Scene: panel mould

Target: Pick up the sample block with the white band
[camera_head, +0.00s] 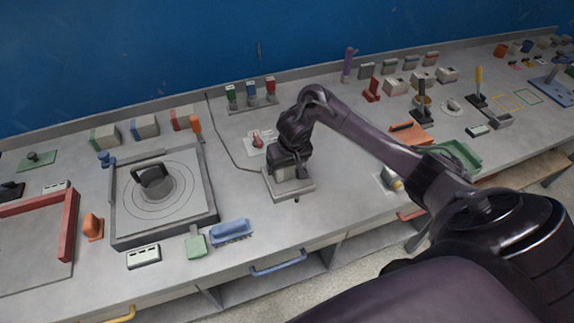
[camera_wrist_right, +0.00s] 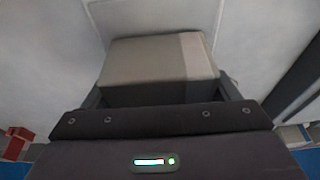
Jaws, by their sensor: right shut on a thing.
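The sample block (camera_wrist_right: 145,65) is grey-beige with a paler, whitish band (camera_wrist_right: 196,55) near its right end in the right wrist view. My right gripper (camera_wrist_right: 162,92) is shut on it, with a finger at each side. In the head view my right gripper (camera_head: 287,166) points down over a small grey plate (camera_head: 306,187) near the middle of the bench. The block (camera_head: 291,173) shows only partly there, between the fingers. I cannot tell whether it touches the plate. My left gripper is not in view.
A square tray with a ringed disc (camera_head: 185,205) lies left of my right gripper. A blue ribbed piece (camera_head: 230,231) lies in front. A rack with coloured switches (camera_head: 250,97) stands behind. Several grey blocks (camera_head: 396,85) stand at the back right.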

